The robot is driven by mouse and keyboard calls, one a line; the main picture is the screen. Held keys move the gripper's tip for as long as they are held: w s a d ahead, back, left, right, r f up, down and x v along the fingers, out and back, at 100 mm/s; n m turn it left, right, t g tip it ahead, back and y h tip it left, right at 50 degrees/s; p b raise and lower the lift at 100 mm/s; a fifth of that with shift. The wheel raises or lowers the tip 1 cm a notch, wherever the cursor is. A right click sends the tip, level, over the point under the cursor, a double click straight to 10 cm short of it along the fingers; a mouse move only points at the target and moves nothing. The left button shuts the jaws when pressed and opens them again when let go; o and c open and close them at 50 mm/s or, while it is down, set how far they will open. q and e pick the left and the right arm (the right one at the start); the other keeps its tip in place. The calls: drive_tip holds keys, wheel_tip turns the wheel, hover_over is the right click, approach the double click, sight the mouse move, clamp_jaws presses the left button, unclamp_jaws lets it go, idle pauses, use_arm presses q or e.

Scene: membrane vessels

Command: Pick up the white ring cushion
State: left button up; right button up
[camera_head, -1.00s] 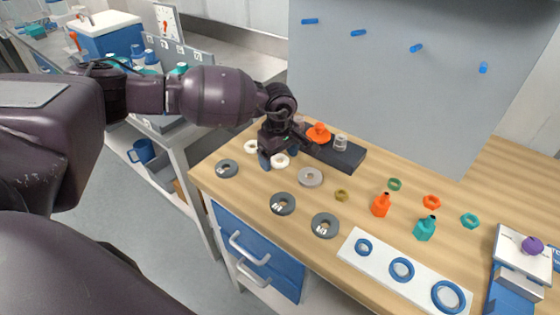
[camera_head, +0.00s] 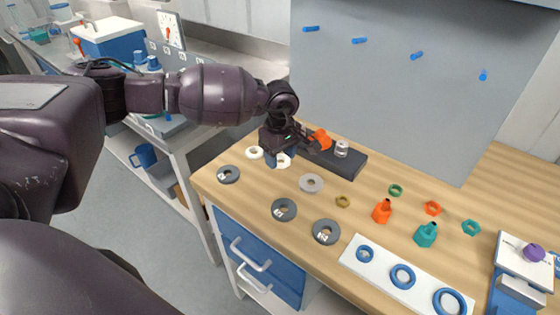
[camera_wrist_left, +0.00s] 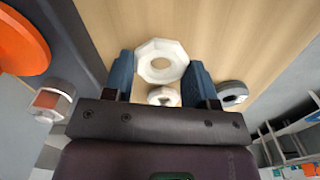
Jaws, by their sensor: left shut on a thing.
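The white ring cushion (camera_head: 284,161) is an off-white ring with a central hole. It sits between the blue fingers of my left gripper (camera_head: 279,159), which is shut on it, near the table's far left. In the left wrist view the cushion (camera_wrist_left: 162,48) looks faceted and is between the fingertips, one on each side. I cannot tell whether it is clear of the table. A second white ring (camera_head: 254,152) lies just left of the gripper; a smaller white ring also shows near the palm in the wrist view (camera_wrist_left: 163,97). My right gripper is not in view.
A dark block (camera_head: 346,164) with an orange part (camera_head: 321,139), leaning, and a clear-grey part (camera_head: 342,149) stands right beside the gripper. Grey rings (camera_head: 284,210) lie in front on the wooden table. A grey panel (camera_head: 400,90) rises behind.

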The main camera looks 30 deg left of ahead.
use_arm(q)
wheel_tip(320, 180, up, 22)
drive_tip(key=p, duration=0.2)
drive_tip(key=shift+p, duration=0.3)
drive_tip(key=shift+d, duration=0.1)
